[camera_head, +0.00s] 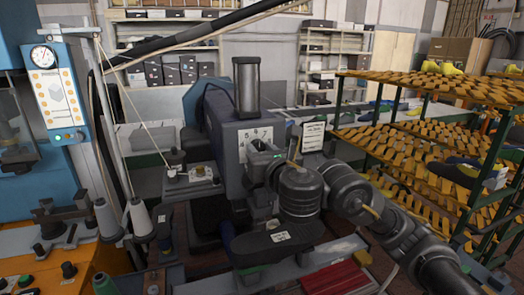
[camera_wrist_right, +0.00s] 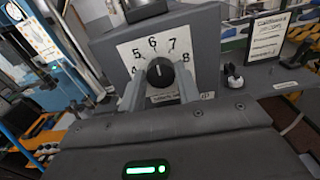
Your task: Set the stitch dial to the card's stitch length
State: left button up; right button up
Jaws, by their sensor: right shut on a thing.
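The stitch dial is a black round knob (camera_wrist_right: 160,72) on a white scale plate (camera_wrist_right: 143,50) on the grey machine. In the right wrist view the numerals 5, 6, 7 and 8 show on the plate, with a partly hidden one at left. A small pale mark on the knob seems to point up, near 6. My right gripper (camera_wrist_right: 161,88) has one finger on each side of the knob and is shut on it. The card (camera_wrist_right: 268,36) stands to the right of the dial; its print is too small to read. It also shows in the head view (camera_head: 313,136). My left gripper is out of view.
A small black switch (camera_wrist_right: 233,77) sits right of the dial. In the head view, a shoe rack (camera_head: 440,150) stands at right, thread cones (camera_head: 140,217) at left, and a blue machine with a gauge (camera_head: 50,90) at far left. A red pad (camera_head: 338,280) lies in front.

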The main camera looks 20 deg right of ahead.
jog(key=m+b, duration=0.1)
jog(key=m, duration=0.3)
jog(key=shift+d, duration=0.1)
jog(key=m, duration=0.4)
jog(key=shift+f+b, duration=0.1)
jog(key=shift+b, duration=0.2)
jog(key=m+b, duration=0.1)
jog(key=m, duration=0.3)
jog(key=shift+d, duration=0.1)
jog(key=shift+m+b, duration=0.5)
jog(key=shift+m, duration=1.2)
jog(key=o, duration=0.7)
jog(key=shift+w, duration=0.1)
jog(key=shift+o, duration=1.4)
jog(key=shift+w, duration=0.1)
jog(key=shift+s, duration=0.2)
